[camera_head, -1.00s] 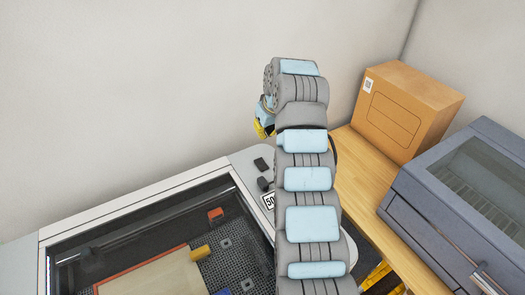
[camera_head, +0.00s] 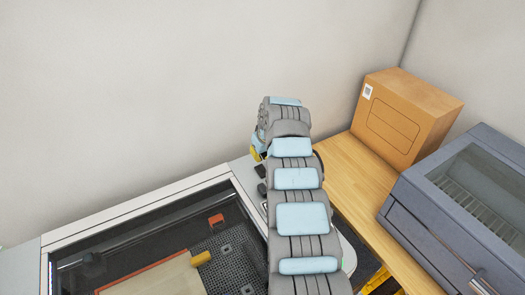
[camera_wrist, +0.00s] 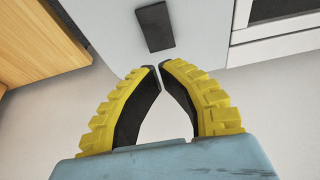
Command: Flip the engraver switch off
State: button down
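The engraver (camera_head: 140,208) is a pale machine with a dark glass lid, at the lower left of the head view. On its light grey side panel sits a small black rectangular piece, seemingly the switch (camera_head: 260,170). It also shows in the wrist view as a black block (camera_wrist: 153,27) just beyond my fingertips. Whether it is on or off I cannot tell. In the head view my gripper (camera_head: 257,153) is mostly hidden behind my arm.
A dark round knob (camera_head: 262,188) is near the switch. A cardboard box (camera_head: 400,118) stands on the wooden bench (camera_head: 352,165) to the right, with a blue-grey lidded machine (camera_head: 460,200) in front. The wall (camera_head: 150,90) is close behind the engraver.

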aim_at(260, 165)
jog(key=shift+s+x, duration=0.15)
jog(key=shift+x, duration=0.75)
jog(key=shift+s+x, duration=0.2)
jog(key=shift+x, duration=0.75)
jog(key=shift+d+f, duration=0.15)
jog(key=shift+f, duration=0.1)
jog(key=f+b, duration=0.1)
jog(key=b, duration=0.2)
jog(key=shift+w+f, duration=0.1)
jog(key=shift+w, duration=0.05)
jog(key=shift+r, duration=0.3)
jog(key=shift+p, duration=0.3)
jog(key=shift+s+d+r+p, duration=0.3)
jog(key=shift+s+r+p, duration=0.25)
jog(key=shift+p, duration=2.15)
jog(key=shift+s, duration=0.1)
notch_tip(260, 165, up, 14)
jog(key=b, duration=0.2)
jog(key=shift+s+d+f, duration=0.15)
jog(key=shift+s+f, duration=0.05)
